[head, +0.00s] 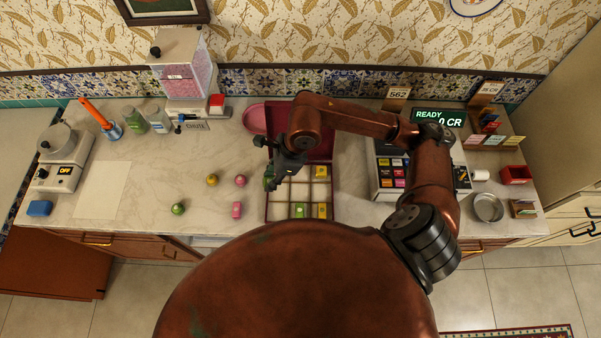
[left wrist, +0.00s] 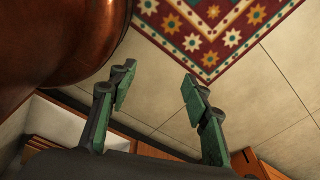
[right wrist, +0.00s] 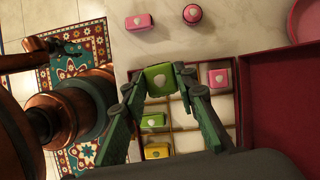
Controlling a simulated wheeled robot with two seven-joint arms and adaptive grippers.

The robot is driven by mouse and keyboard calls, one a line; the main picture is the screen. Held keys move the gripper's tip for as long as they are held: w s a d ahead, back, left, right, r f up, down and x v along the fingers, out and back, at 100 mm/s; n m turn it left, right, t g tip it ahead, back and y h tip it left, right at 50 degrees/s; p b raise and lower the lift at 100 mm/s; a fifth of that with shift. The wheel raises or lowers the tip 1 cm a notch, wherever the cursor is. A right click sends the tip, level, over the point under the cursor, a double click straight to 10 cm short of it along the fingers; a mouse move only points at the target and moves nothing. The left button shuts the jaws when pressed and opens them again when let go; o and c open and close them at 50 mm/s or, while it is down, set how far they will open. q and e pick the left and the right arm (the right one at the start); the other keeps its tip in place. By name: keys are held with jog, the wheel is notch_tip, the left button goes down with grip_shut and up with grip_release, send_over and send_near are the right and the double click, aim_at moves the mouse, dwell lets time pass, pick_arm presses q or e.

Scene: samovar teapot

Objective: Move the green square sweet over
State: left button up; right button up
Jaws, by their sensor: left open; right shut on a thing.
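My right gripper (head: 270,182) is shut on a green square sweet, which shows between its fingertips in the right wrist view (right wrist: 160,79). The sweet is over the left side of the dark red compartment box (head: 267,208); I cannot tell its height. The box holds another green square sweet (head: 299,210) in its front middle compartment, a yellow sweet (head: 322,211) front right and another yellow one (head: 321,171) farther back. A pink sweet (right wrist: 220,78) sits in a back compartment. My left gripper (left wrist: 150,92) is open and empty above the floor.
Left of the box lie a round green sweet (head: 178,208), a round yellow one (head: 212,180), a round pink one (head: 240,181) and a square pink one (head: 236,210). A pink dish (head: 254,119) stands behind. A register (head: 388,172) is at right.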

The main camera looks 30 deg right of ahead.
jog(key=shift+m, duration=0.4)
jog(key=shift+d, duration=0.15)
jog(key=shift+m, duration=0.3)
jog(key=w+d+f, duration=0.1)
jog(key=d+f, duration=0.1)
jog(key=d, duration=0.2)
jog(key=w+d+f+p, duration=0.1)
jog(key=d+f, duration=0.2)
jog(key=d, duration=0.1)
jog(key=w+d+f+p, duration=0.1)
jog(key=w+d+f, duration=0.1)
jog(key=d+f, duration=0.1)
jog(key=shift+d+f, duration=0.2)
jog(key=shift+d, duration=0.35)
jog(key=shift+d+f, duration=0.15)
jog(key=shift+f, duration=0.05)
jog(key=f, duration=0.1)
jog(key=f+p, duration=0.1)
jog(key=f, duration=0.1)
jog(key=shift+d, duration=0.35)
jog(key=shift+w+f, duration=0.1)
jog(key=shift+f, duration=0.4)
pick_arm(q)
jog(key=s+r, duration=0.1)
jog(key=r, duration=0.2)
jog(key=shift+s, duration=0.4)
